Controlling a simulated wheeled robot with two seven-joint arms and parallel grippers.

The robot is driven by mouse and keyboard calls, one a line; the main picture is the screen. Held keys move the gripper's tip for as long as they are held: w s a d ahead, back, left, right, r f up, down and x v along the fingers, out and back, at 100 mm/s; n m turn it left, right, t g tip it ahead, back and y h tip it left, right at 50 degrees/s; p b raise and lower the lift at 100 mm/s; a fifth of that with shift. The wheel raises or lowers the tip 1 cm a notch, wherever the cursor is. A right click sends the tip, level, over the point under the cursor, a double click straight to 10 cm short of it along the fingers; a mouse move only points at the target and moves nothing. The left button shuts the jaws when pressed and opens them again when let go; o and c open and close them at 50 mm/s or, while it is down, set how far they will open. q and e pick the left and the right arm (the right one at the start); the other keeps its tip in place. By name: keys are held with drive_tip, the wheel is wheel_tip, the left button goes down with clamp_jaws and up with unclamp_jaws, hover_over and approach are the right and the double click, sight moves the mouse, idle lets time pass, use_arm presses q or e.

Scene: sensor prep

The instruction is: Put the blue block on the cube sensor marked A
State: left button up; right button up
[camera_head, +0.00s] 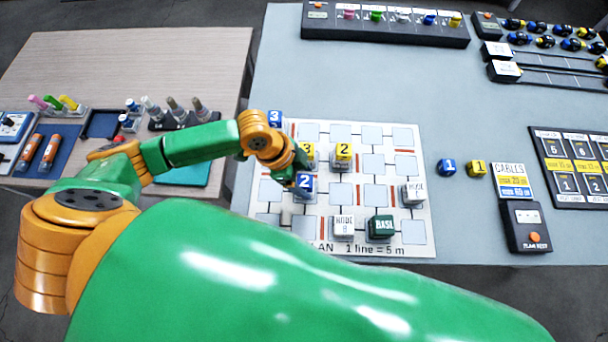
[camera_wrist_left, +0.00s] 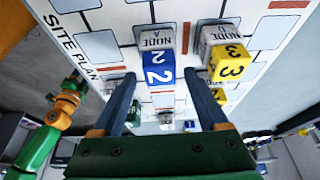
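The blue block marked 2 (camera_head: 305,184) is on the site plan board (camera_head: 330,133). In the left wrist view the blue block (camera_wrist_left: 158,72) sits on the white cube sensor marked A (camera_wrist_left: 158,39). My left gripper (camera_head: 299,177) is at this block in the head view. In the left wrist view its fingers (camera_wrist_left: 160,80) are spread on both sides of the block, with gaps showing, so it is open. Sensor A is mostly hidden in the head view. My right gripper is small and unclear near the end of my other arm in the left wrist view (camera_wrist_left: 72,84).
Close by are yellow block 3 (camera_head: 307,151), yellow block 2 (camera_head: 343,151) and blue block 3 (camera_head: 275,118). Sensor B (camera_head: 344,225), a green base cube (camera_head: 381,227) and another sensor (camera_head: 413,193) share the board. Blue block 1 (camera_head: 446,167) stands to the right.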

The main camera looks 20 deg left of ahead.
use_arm(q)
drive_tip(key=shift+r, duration=0.1)
drive_tip(key=shift+a+r, duration=0.1)
drive_tip(key=shift+r, duration=0.2)
drive_tip(key=v, duration=1.1)
drive_tip(key=shift+r+p, duration=0.2)
drive_tip(key=shift+p, duration=0.2)
drive_tip(key=shift+s+a, duration=0.1)
drive_tip(key=shift+s, duration=0.05)
